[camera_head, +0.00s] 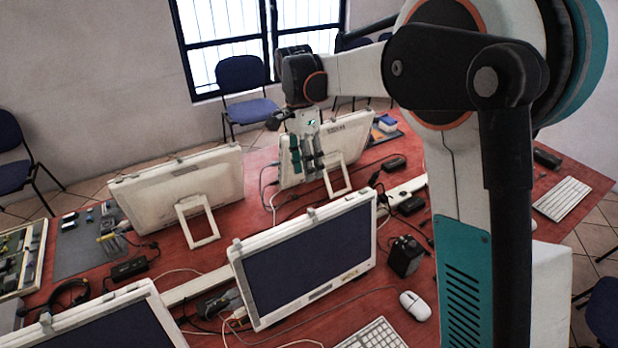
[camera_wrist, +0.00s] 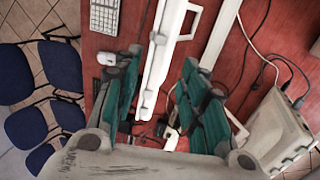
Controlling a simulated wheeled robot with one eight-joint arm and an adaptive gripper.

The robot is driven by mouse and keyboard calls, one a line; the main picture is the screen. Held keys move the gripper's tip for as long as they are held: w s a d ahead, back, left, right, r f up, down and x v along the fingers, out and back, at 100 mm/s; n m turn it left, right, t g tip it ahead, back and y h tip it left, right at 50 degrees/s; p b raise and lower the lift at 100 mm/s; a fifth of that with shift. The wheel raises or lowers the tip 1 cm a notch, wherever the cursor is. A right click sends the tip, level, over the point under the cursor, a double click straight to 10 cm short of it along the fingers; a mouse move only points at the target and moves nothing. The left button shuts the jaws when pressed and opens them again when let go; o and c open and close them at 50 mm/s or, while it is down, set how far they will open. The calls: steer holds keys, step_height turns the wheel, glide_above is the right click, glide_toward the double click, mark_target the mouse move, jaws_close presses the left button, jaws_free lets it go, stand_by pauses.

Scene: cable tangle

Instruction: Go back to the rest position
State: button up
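My gripper (camera_head: 307,170) hangs high over the red table in the head view, fingers pointing down, in front of a white monitor (camera_head: 352,136) seen from behind. In the wrist view my gripper (camera_wrist: 162,62) shows two teal fingers spread apart with nothing between them, so it is open and empty. Below the gap I see the top edge of a white monitor (camera_wrist: 162,45) and, lower, some cables. Whether the gripper touches the monitor behind it cannot be told from the head view.
The red table (camera_head: 240,222) carries several monitors, including a front one with a dark screen (camera_head: 308,258), cables, a white mouse (camera_head: 415,306), a black box (camera_head: 405,256) and keyboards (camera_head: 562,198). Blue chairs (camera_head: 245,90) stand around. Open air lies above the monitors.

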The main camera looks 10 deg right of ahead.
steer(key=shift+r, duration=0.15)
steer(key=s+d+r+n+t+y+b, duration=0.1)
steer(key=s+d+n+t+b, duration=0.45)
steer(key=s, duration=0.85)
steer(key=s+d+f+n+t+b, duration=0.2)
steer(key=s+f+n+b, duration=0.1)
steer(key=s, duration=0.4)
steer(key=s+d+f+n+t+b, duration=0.2)
steer(key=s+d+f+n+b, duration=0.1)
steer(key=s+f+n, duration=0.2)
steer(key=shift+s+d+f, duration=0.15)
steer(key=shift+s+f, duration=0.65)
steer(key=shift+s, duration=0.05)
stand_by(1.3)
